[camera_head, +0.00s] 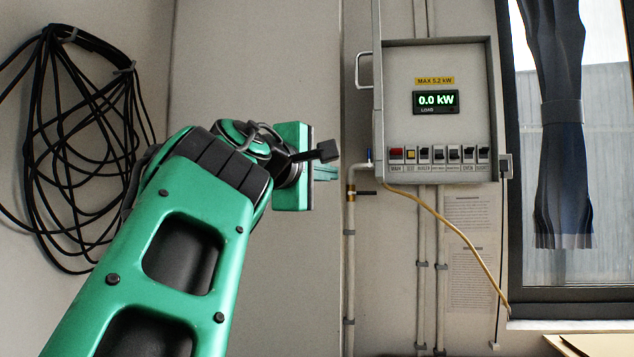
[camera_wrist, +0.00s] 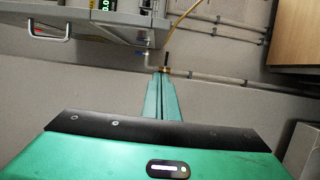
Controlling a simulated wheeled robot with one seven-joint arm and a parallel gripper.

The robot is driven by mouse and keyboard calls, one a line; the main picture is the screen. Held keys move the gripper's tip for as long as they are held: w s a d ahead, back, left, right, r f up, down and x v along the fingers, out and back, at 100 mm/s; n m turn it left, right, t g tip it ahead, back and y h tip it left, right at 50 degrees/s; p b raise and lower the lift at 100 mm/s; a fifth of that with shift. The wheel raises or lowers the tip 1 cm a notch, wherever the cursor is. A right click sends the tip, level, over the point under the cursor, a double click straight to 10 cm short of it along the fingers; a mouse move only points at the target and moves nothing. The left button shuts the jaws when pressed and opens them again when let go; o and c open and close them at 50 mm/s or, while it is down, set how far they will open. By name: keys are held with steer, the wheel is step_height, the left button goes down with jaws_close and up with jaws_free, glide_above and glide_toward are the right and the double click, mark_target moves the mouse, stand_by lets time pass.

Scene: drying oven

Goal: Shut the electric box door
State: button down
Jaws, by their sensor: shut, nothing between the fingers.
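The grey electric box (camera_head: 437,110) hangs on the wall right of centre in the head view. Its door (camera_head: 377,90) stands open at the left side, seen nearly edge-on, with a pale bar handle (camera_head: 361,70) pointing left. In the wrist view the handle (camera_wrist: 48,30) shows at the upper left, and the box's lower part is at the top. My gripper (camera_head: 325,173) is shut and empty, left of and below the door, apart from it in the head view. Its fingers (camera_wrist: 162,97) point up in the wrist view, below the box's underside.
Pipes (camera_head: 350,240) run down the wall under the box. A yellow cable (camera_head: 455,229) hangs from the box towards the window (camera_head: 590,150) with a dark curtain. Coiled black cables (camera_head: 75,130) hang at the left. A wooden surface (camera_wrist: 297,35) is at the wrist view's upper right.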

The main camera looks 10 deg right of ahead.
steer(key=w+d, duration=0.7)
steer(key=d, duration=0.2)
steer(key=shift+d, duration=0.2)
stand_by(0.3)
